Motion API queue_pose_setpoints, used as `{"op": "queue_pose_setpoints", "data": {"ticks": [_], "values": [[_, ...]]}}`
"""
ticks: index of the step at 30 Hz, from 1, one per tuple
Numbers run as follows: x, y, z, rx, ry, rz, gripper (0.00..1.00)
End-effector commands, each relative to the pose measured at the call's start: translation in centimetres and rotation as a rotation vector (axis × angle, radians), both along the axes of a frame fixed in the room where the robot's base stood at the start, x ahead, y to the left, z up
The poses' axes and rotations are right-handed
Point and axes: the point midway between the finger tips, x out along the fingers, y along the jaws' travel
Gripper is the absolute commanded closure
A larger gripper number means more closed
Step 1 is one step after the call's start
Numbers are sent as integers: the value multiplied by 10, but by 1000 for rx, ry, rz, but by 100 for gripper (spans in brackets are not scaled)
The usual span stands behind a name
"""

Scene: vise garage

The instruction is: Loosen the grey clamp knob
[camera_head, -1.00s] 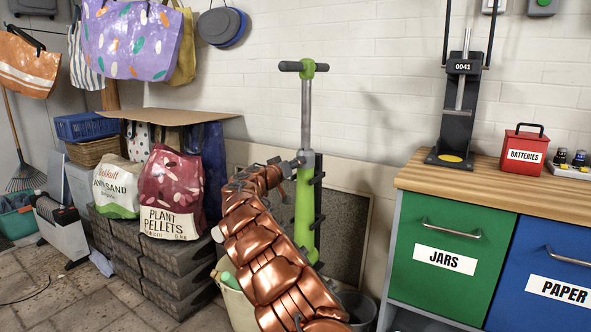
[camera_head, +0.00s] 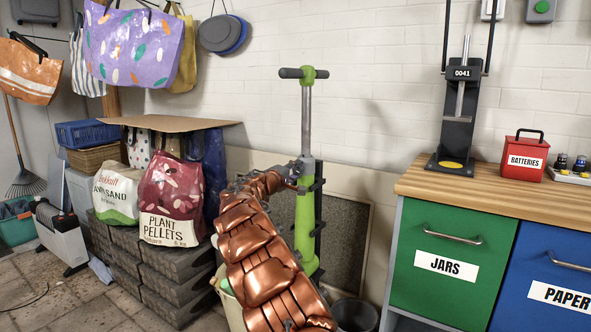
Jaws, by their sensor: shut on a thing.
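A green stand (camera_head: 305,235) with a thin grey upper post (camera_head: 306,115) and a dark T-shaped handle (camera_head: 303,73) stands upright near the middle of the view. The grey clamp knob (camera_head: 297,163) is at the collar where the grey post enters the green tube. It is small here and mostly covered by my gripper. My gripper (camera_head: 295,176), at the end of my copper arm, is at the left side of that collar, shut on the knob. The fingertips are small and partly hidden, so the exact grip on the knob is hard to see.
A workbench (camera_head: 450,182) with green and blue drawers stands on the right, holding a red batteries box (camera_head: 524,155) and a black press (camera_head: 460,120). Left are stacked grey blocks (camera_head: 165,270) with bags. A dark bucket (camera_head: 355,315) stands low, right of my arm.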

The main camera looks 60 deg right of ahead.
Motion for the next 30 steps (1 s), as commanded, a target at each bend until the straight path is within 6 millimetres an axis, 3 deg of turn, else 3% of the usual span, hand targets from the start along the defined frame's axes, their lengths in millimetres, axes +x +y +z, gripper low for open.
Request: {"op": "queue_pose_setpoints", "data": {"ticks": [18, 30], "values": [[0, 0, 3, -23, 579, 5, 96], [0, 0, -1, -33, 844, 7, 96]]}}
